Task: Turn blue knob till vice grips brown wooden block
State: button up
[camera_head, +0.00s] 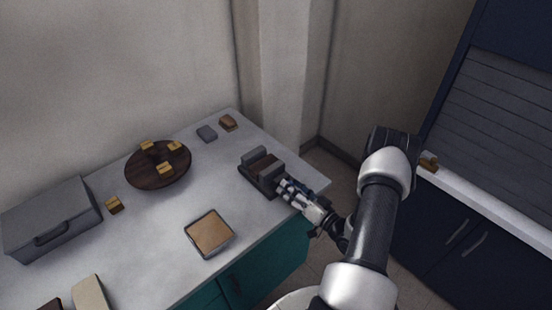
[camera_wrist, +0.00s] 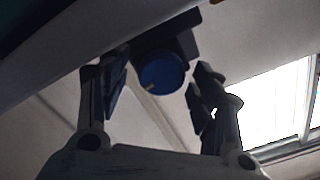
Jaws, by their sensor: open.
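The dark grey vice (camera_head: 253,176) stands on the light worktop near its right corner. A brown wooden block (camera_head: 265,163) sits between its jaws; I cannot tell whether they touch it. My gripper (camera_head: 285,190) is at the near right side of the vice. In the wrist view the blue knob (camera_wrist: 162,72) has a small yellow mark and lies between the spread fingers of my gripper (camera_wrist: 165,85). The fingers are open, with gaps on both sides of the knob. In the head view the knob is mostly hidden by the fingers.
Behind the vice lie a grey block (camera_head: 207,133) and another brown block (camera_head: 228,123). A square tray (camera_head: 209,256) and a round dark plate (camera_head: 142,183) with several small yellowish blocks stand left. A grey box (camera_head: 50,212) is at far left.

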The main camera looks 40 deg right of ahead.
jog(key=n, duration=0.4)
jog(key=shift+a, duration=0.1)
jog(key=n, duration=0.5)
jog(key=shift+a, duration=0.1)
jog(key=s+d+p, duration=0.2)
jog(key=s+p, duration=0.1)
jog(key=s, duration=1.5)
jog(key=w+d+r+n+g+b, duration=0.1)
jog(key=w+d+r+n+g, duration=0.15)
jog(key=w+d+g, duration=0.55)
jog(key=w+a+r+g+h+b, duration=0.15)
jog(key=w+r+h, duration=0.25)
jog(key=w+r, duration=0.5)
jog(key=a+r+m+g+h, duration=0.25)
jog(key=a+r, duration=0.55)
jog(key=r, duration=0.4)
jog(key=s+a+r+m, duration=0.1)
jog(key=s+a+r, duration=0.1)
jog(key=a, duration=0.4)
jog(key=s+a+r+m+y, duration=0.1)
jog(key=s+a+r, duration=0.2)
jog(key=a, duration=0.3)
jog(key=shift+s+a+b, duration=0.35)
jog(key=shift+s, duration=0.35)
